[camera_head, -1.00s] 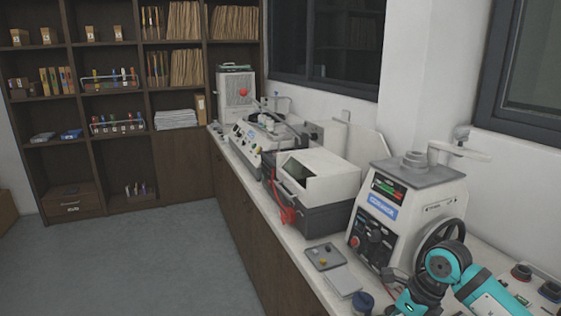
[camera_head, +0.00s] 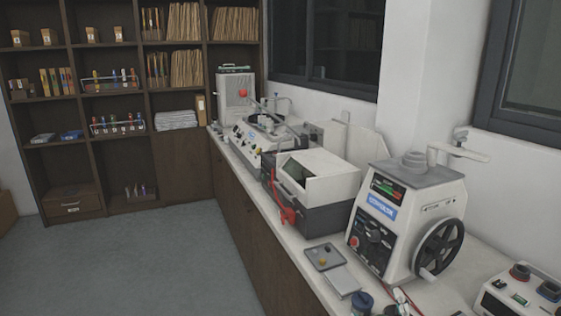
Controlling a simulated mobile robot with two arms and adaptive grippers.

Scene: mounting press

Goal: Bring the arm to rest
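The mounting press (camera_head: 385,235) stands upright on the counter at the right, with a dark handwheel (camera_head: 439,248) on its right side. Its top carries a grey stepped cap (camera_head: 414,162), and a swing arm (camera_head: 465,150) reaches out to the right of it. A lit display and a blue label show on its front. Neither of my arms nor grippers is visible in the head view.
The long counter (camera_head: 312,278) runs along the wall, with a white-lidded machine (camera_head: 320,172) left of the press. A small tray (camera_head: 324,256), a flat pad (camera_head: 342,281) and a dark blue jar (camera_head: 362,303) lie in front. A control box (camera_head: 520,292) stands at lower right. Floor at left is clear.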

